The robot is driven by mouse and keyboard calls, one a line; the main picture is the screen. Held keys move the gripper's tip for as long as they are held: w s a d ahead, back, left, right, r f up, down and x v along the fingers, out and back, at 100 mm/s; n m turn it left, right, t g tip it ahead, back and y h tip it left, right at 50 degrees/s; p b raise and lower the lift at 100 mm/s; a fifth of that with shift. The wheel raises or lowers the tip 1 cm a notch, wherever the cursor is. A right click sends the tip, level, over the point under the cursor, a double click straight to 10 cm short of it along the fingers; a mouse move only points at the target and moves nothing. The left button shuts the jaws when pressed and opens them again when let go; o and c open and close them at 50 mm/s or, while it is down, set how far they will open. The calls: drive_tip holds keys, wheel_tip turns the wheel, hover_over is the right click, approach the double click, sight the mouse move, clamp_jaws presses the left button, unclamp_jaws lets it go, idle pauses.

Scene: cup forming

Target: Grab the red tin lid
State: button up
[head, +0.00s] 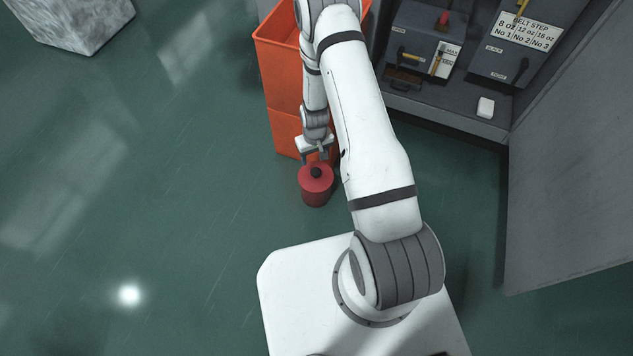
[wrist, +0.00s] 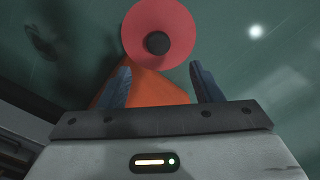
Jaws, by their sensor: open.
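The red tin lid (head: 307,177) is round with a dark knob (head: 316,172) in its middle. It sits on top of a red tin (head: 316,199) that stands near the orange bin. In the wrist view the lid (wrist: 160,22) shows from above, beyond the fingertips, with its knob (wrist: 158,43) roughly between the two fingers' lines. My gripper (head: 316,158) is open and empty at the lid's far side in the head view. Its two dark fingers (wrist: 160,78) stand apart in the wrist view. I cannot tell the exact height gap between fingers and knob.
An orange bin (head: 283,90) stands just behind the tin, partly hidden by my arm. A grey machine with levers and a label plate (head: 527,31) is at the back right, with a grey panel (head: 575,150). Green floor (head: 160,200) is clear to the left.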

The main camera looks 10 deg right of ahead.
drive_tip(key=b, duration=0.1)
hover_over(316, 171)
drive_tip(key=f, duration=0.4)
drive_tip(key=shift+s+a+f, duration=0.15)
drive_tip(key=shift+a+f, duration=0.05)
drive_tip(key=shift+f, duration=0.2)
wheel_tip(316, 171, down, 5)
drive_tip(key=b, duration=0.2)
drive_tip(key=shift+d+f+b, duration=0.1)
drive_tip(key=shift+d+b, duration=0.05)
drive_tip(key=shift+b, duration=0.15)
drive_tip(key=shift+c, duration=0.2)
drive_tip(key=c, duration=1.1)
